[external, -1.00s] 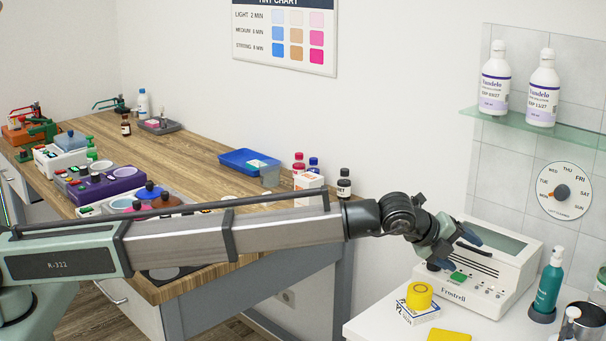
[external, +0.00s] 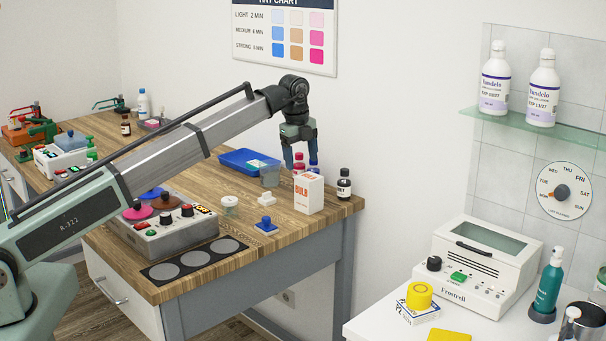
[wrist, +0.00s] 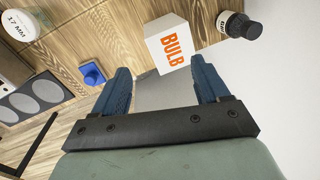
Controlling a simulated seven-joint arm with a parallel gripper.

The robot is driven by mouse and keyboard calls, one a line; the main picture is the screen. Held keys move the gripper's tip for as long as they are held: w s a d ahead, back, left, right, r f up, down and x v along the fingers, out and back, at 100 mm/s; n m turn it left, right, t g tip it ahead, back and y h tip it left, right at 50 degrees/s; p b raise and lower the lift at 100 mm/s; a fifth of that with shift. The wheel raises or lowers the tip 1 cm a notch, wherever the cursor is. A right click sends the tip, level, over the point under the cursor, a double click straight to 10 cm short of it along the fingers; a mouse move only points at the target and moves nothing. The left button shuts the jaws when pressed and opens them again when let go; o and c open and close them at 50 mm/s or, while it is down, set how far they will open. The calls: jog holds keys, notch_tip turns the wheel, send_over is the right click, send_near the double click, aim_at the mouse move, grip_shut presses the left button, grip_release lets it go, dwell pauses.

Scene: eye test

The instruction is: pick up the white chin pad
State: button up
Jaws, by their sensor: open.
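The white chin pad (external: 264,198) appears to be the small white knobbed piece on the wooden bench (external: 205,181), left of the BULB box, in the external view. I cannot make it out in the wrist view. My gripper (external: 300,163) is open and empty, pointing down above the bench's back right part, higher than the pad and to its right. Its two blue fingers (wrist: 160,70) are spread apart in the wrist view.
A white BULB box (external: 309,194) stands below my gripper, with a dark bottle (external: 344,185) to its right. A blue knobbed piece (external: 266,225) lies in front of the pad. A round white-lidded jar (external: 229,205) is left. A grey control box (external: 165,238) stands further left.

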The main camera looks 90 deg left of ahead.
jog(key=n+g+h, duration=0.1)
jog(key=n, duration=0.1)
send_over(267, 193)
notch_tip(267, 193, down, 14)
jog(key=shift+a+f, duration=0.1)
jog(key=shift+a, duration=0.05)
jog(key=c, duration=1.1)
